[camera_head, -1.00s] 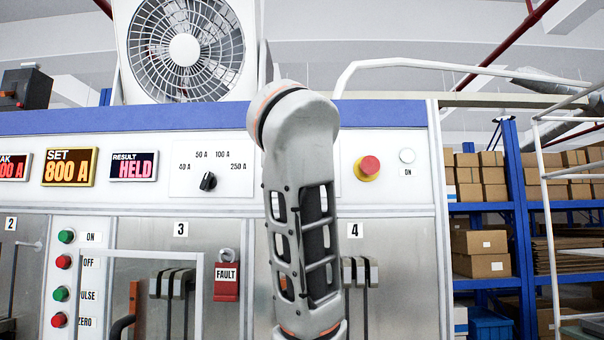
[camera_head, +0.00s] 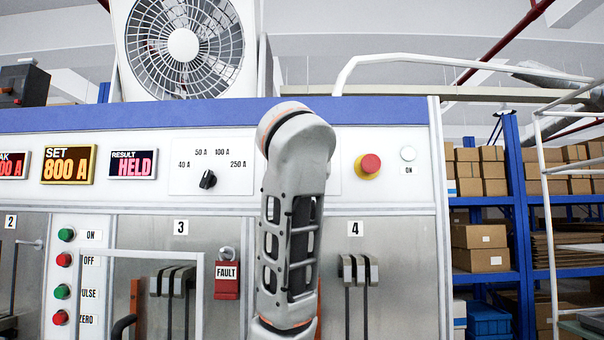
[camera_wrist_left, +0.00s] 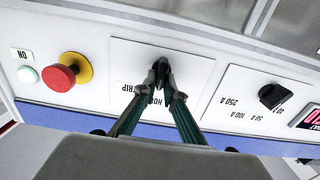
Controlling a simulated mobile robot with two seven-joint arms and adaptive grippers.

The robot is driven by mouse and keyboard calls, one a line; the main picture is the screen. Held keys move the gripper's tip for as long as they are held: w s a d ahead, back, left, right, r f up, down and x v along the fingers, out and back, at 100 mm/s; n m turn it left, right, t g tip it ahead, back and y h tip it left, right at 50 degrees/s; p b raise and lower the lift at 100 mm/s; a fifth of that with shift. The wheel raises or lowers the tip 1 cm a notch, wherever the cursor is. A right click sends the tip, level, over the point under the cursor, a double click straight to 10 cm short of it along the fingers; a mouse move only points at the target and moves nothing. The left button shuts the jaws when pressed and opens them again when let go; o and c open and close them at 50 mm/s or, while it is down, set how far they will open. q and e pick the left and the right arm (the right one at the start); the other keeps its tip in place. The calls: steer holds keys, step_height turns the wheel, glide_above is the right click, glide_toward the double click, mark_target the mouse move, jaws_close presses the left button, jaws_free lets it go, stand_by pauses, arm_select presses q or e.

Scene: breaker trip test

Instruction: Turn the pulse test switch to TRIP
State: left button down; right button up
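The white plate of the pulse test switch fills the middle of the left wrist view (camera_wrist_left: 205,70). Upside-down, partly covered lettering shows on it. My left gripper (camera_wrist_left: 161,72) is at this plate, its two dark fingers drawn together at the tips around a small dark knob (camera_wrist_left: 163,64) that they mostly hide. The knob's pointing direction cannot be told. In the head view my left arm covers the plate except a sliver at its right edge (camera_head: 334,178), and the gripper is hidden. The result display (camera_head: 133,164) reads HELD. My right gripper is out of view.
A red emergency button (camera_head: 370,164) and a white ON lamp (camera_head: 408,154) are right of the plate. The current selector knob (camera_head: 208,180) is on its left. Below are a FAULT tag (camera_head: 227,280) and breaker handles (camera_head: 357,270). A fan (camera_head: 183,46) stands on top.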

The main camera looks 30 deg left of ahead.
arm_select(q)
steer(key=shift+m, duration=0.4)
steer(key=shift+w+d+f+m+b, duration=0.15)
steer(key=shift+m+b, duration=0.1)
steer(key=shift+m, duration=1.8)
steer(key=shift+w+d+f+m+b, duration=0.1)
steer(key=shift+d+m+b, duration=0.1)
steer(key=shift+m, duration=1.85)
steer(key=c, duration=2.1)
jaws_free()
steer(key=shift+c, duration=0.2)
steer(key=shift+s+r, duration=0.1)
